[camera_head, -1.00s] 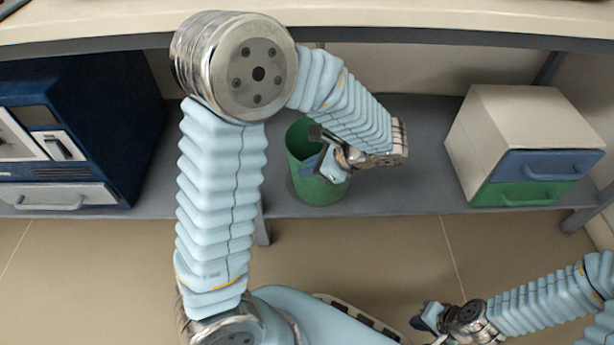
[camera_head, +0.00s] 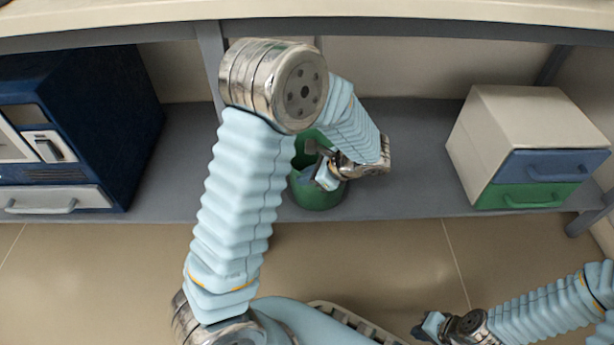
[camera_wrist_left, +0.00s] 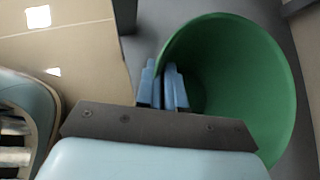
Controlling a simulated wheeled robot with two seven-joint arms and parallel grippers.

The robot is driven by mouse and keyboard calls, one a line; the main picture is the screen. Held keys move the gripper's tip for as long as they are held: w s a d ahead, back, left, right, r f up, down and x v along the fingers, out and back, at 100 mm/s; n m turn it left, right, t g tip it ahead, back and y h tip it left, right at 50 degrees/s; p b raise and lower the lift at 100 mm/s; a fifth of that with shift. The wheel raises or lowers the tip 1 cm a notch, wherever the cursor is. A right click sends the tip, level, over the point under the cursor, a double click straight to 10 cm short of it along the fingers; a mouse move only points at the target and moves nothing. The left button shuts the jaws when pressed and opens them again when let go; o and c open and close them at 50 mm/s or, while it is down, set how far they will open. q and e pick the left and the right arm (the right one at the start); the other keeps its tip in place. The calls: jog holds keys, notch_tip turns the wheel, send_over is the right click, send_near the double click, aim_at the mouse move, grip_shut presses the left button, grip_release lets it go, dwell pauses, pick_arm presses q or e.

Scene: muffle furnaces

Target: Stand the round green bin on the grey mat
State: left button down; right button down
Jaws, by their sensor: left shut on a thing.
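The round green bin (camera_head: 318,196) stands on the lower grey shelf in the head view, partly hidden behind my left arm. My left gripper (camera_head: 322,170) is at the bin's rim, shut on its wall. In the left wrist view the bin (camera_wrist_left: 245,85) shows its open mouth and inside, and the fingers of my left gripper (camera_wrist_left: 165,88) close at its near left rim. My right gripper (camera_head: 428,325) is low at the right of the head view, away from the bin; its fingers are too small to judge. I see no grey mat that I can tell apart from the shelf.
A dark blue furnace (camera_head: 95,125) stands on the shelf at the left. A cream drawer box (camera_head: 520,140) with a blue and a green drawer stands at the right. A pale worktop (camera_head: 420,20) runs above the shelf (camera_head: 415,150). Shelf between bin and drawer box is clear.

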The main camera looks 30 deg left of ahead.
pick_arm(q)
jog(key=c, duration=1.2)
grip_release()
jog(key=shift+c, duration=0.2)
jog(key=shift+d+r, duration=0.1)
jog(key=shift+r, duration=0.05)
jog(key=p+v, duration=0.3)
jog(key=v, duration=0.8)
jog(key=shift+d+r, duration=0.25)
jog(key=shift+d, duration=0.05)
